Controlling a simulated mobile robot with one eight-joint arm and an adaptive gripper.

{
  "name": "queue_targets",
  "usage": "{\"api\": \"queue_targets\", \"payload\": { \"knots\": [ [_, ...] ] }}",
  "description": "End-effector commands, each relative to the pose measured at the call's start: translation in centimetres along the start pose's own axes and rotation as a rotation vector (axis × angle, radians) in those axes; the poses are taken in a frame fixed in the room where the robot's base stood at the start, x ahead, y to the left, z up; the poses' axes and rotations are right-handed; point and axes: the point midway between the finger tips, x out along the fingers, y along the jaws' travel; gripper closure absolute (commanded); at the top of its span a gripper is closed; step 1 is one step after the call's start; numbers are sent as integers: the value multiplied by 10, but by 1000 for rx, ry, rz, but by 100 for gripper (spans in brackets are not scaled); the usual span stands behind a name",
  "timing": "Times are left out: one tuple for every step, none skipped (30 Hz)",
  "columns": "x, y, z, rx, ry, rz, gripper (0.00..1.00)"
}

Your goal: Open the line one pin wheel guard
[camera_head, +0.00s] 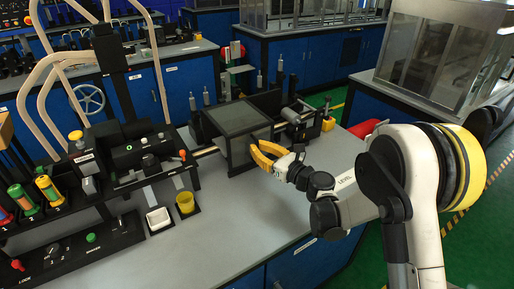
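A dark box-shaped guard with a flat grey top (237,119) stands on the bench in the middle of the view. It looks closed, and I take it to be the pin wheel guard, but I cannot read a label on it. My gripper (257,152), with yellow fingers, is at the guard's right front side. The fingers look spread, with a dark gap between them. I cannot tell whether they touch the guard or a handle. The guard's inside is hidden.
A white tray (158,219) and a yellow cup (185,203) stand left of the guard. A control panel (85,245) and colored cylinders (48,189) are at far left. Black machinery (292,115) stands right of the guard. The bench front (235,225) is clear.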

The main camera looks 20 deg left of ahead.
Motion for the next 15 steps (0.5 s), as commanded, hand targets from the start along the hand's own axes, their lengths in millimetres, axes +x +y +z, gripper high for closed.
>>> {"api": "queue_targets", "payload": {
  "knots": [
    [-1,-5,0,0,0,-3,100],
    [-2,-10,-1,0,0,-4,100],
    [-4,-17,-1,0,0,-4,100],
    [-4,-24,-1,0,0,-5,100],
    [-6,-33,-1,-1,0,-7,100],
    [-8,-44,-1,-1,0,-6,100],
    [-10,-53,-1,-1,0,-7,100],
    [-12,-62,-1,0,0,-7,100],
    [-14,-74,-1,0,0,-7,100],
    [-16,-83,-1,0,0,-6,100],
    [-18,-91,-1,0,0,-6,100],
    [-20,-101,-1,0,0,-6,100],
    [-21,-108,-1,0,0,-5,100],
    [-22,-114,-1,-1,0,-5,100],
    [-24,-122,-1,-1,1,-5,100]
  ]
}}
